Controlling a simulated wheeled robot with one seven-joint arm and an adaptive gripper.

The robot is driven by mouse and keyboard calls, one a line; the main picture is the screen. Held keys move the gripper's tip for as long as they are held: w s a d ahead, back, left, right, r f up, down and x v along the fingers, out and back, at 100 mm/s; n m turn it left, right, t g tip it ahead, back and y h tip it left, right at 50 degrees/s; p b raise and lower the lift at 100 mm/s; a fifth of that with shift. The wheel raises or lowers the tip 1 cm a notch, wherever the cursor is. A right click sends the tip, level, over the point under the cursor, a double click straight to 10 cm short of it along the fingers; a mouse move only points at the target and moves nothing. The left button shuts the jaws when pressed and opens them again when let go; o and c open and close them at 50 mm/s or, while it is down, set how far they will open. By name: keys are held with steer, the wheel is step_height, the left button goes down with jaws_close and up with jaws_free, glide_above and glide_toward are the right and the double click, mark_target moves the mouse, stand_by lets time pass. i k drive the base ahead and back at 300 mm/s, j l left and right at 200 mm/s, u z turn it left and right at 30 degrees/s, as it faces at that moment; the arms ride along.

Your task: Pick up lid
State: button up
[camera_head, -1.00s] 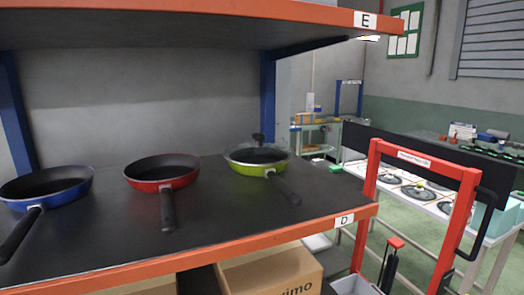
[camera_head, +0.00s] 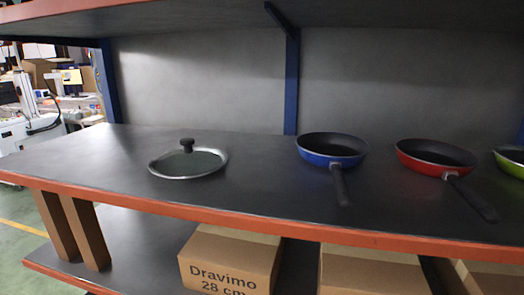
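A round glass lid (camera_head: 207,163) with a metal rim and a black knob lies on the dark shelf board (camera_head: 110,155), left of the middle of the head view. Its knob points up. Nothing touches the lid and it stands apart from the pans. My gripper is not in view.
A blue pan (camera_head: 332,148), a red pan (camera_head: 434,156) and a green pan (camera_head: 512,160) stand to the right, handles toward the front. A blue post (camera_head: 291,85) rises behind. An upper shelf (camera_head: 180,12) hangs above. Cardboard boxes (camera_head: 228,262) sit below. The shelf left of the lid is clear.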

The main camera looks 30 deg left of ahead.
mark_target(189, 160)
steer(key=u, duration=1.45)
steer(key=z, duration=0.5)
steer(key=i+j+z, duration=0.1)
steer(key=j+z, duration=0.2)
steer(key=z, duration=0.15)
steer(key=j+z, duration=0.7)
steer(key=z, duration=0.2)
